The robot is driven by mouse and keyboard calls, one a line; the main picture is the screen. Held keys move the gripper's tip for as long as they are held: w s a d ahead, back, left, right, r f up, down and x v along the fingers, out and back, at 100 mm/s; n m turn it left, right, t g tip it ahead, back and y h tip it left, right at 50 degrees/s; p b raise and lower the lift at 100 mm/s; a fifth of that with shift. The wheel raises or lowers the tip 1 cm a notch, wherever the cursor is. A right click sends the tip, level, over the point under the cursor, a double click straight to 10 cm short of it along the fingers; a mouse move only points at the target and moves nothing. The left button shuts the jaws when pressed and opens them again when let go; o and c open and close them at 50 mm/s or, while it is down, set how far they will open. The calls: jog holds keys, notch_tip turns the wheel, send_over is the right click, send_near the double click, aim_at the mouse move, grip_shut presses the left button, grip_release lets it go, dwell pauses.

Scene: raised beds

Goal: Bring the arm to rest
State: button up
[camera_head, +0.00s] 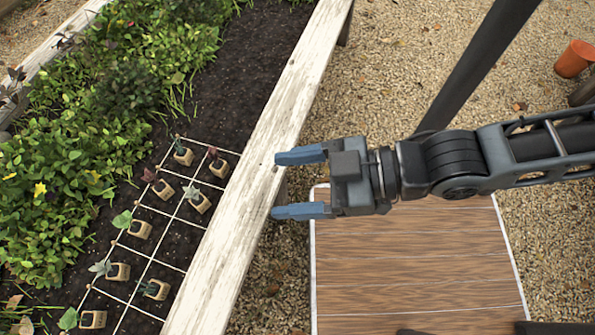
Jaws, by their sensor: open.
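My gripper (286,184) is open and empty, with its two blue fingers pointing left. In the picture its fingertips overlap the right edge of the white wooden rim (262,150) of the raised bed; whether they touch it I cannot tell. My arm comes in from the right side, stretched roughly level across the picture over gravel and a wooden board.
The bed has a white string grid (150,258) with several seedlings in small tan pots, and leafy plants (60,170) on its left. A wood-topped surface (410,262) lies below the arm. An orange pot (574,58) lies on the gravel (400,60) at upper right.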

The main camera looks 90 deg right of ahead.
jog(key=shift+s+a+r+t, duration=0.1)
jog(key=shift+s+r+t, duration=0.05)
jog(key=shift+r, duration=0.45)
jog(key=shift+s+a+r+t, duration=0.1)
jog(key=shift+r+t, duration=0.05)
jog(key=shift+r, duration=0.4)
notch_tip(320, 180, up, 10)
jog(key=p, duration=1)
jog(key=shift+r, duration=0.1)
